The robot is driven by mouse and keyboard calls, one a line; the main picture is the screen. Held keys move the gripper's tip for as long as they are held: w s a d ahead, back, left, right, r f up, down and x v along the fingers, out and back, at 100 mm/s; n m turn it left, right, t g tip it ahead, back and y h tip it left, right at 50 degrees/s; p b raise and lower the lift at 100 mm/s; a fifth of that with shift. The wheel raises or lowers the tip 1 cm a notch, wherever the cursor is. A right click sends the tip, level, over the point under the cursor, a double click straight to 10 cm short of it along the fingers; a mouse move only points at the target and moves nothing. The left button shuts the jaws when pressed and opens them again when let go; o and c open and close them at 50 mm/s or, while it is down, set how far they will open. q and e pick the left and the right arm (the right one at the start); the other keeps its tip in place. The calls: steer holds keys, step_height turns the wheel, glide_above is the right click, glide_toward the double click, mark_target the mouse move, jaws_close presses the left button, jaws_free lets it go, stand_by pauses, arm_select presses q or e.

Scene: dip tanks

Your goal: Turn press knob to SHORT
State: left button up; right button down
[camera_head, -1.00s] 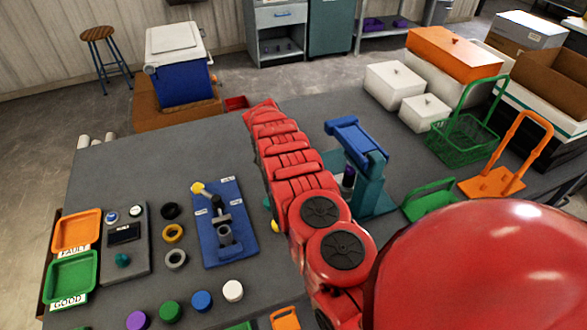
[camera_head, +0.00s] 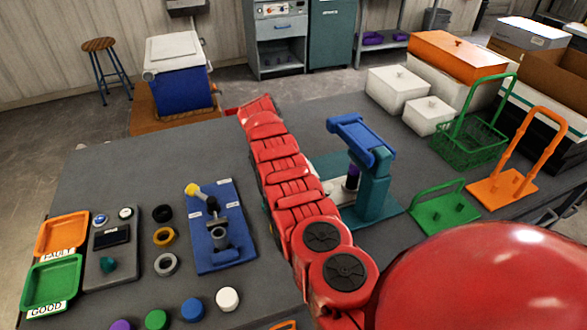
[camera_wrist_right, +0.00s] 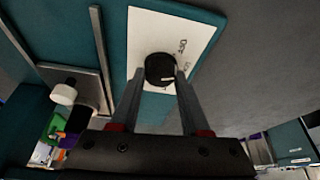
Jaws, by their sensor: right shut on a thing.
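In the right wrist view, a round black knob (camera_wrist_right: 160,69) with a white pointer line sits on a white label plate (camera_wrist_right: 145,30) fixed to a teal surface. The pointer line is on the knob's lower right side. My right gripper (camera_wrist_right: 160,82) is shut on the knob, one finger on each side. In the head view, the teal press with a blue top (camera_head: 372,180) stands right of my red right arm, which hides part of its base. The knob and right gripper are hidden there. My left gripper is not in view.
A blue fixture board (camera_head: 235,245), a grey tester (camera_head: 105,265) and several coloured caps lie left of my arm. Green (camera_head: 440,215) and orange (camera_head: 505,188) handled racks and a green basket (camera_head: 465,145) stand to the right. The table's back left is clear.

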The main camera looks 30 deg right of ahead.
steer(key=shift+f, duration=0.1)
stand_by(0.3)
steer(key=shift+c, duration=1.9)
jaws_free()
steer(key=b+v, duration=0.1)
steer(key=v, duration=1.6)
steer(key=shift+a+r, duration=0.1)
steer(key=shift+r, duration=0.1)
